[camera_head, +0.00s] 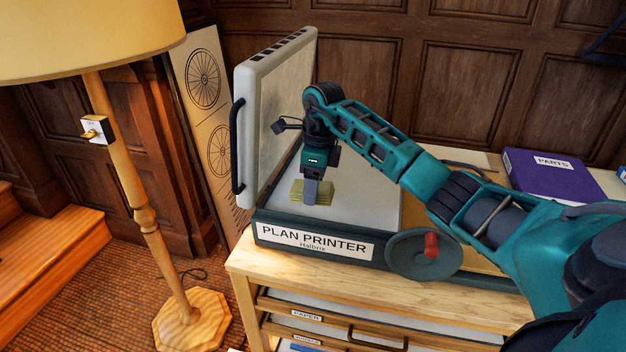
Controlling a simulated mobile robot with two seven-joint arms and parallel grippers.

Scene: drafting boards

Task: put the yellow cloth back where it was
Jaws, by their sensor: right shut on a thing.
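The yellow cloth (326,194) is a small folded square, low over or on the pale bed of the plan printer (385,210); I cannot tell if it touches the bed. My right gripper (311,197) points down and is shut on the cloth, and its finger covers part of it. The printer's grey lid (270,100) stands open, upright at the left of the bed, with a black handle on its outer side. My left gripper is not in view.
A crank wheel with a red knob (431,245) is at the printer's front. A purple parts binder (552,178) lies to the right. A floor lamp (150,220) stands at the left. Drawers (350,335) are below the wooden top.

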